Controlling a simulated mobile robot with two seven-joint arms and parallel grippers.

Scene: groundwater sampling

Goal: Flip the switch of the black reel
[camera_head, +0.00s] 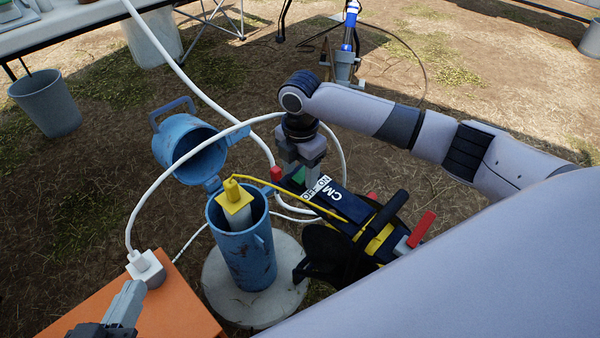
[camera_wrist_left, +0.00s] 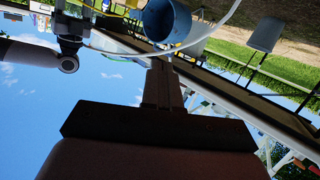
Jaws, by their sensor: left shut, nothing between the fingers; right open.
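The black reel (camera_head: 332,252) stands right of the blue well pipe, with a dark blue top panel (camera_head: 345,203) lettered CM and a white OFF/ON label (camera_head: 317,188). A green part (camera_head: 299,175) and a red part (camera_head: 277,173) show at the panel's far end, partly hidden by my right gripper (camera_head: 299,178). That gripper points down, open, close over this end; contact cannot be told. My left gripper (camera_head: 126,303) is shut and empty over the orange box, well away from the reel. Its closed fingers also show in the left wrist view (camera_wrist_left: 163,88).
The blue well pipe (camera_head: 250,260) stands on a round concrete pad (camera_head: 225,297), its blue cap (camera_head: 185,148) hanging open. A yellow-topped probe (camera_head: 234,196) sits in it. A white cable ends at a plug (camera_head: 147,268) on the orange box (camera_head: 180,309). A red-handled crank (camera_head: 421,229) sticks out right.

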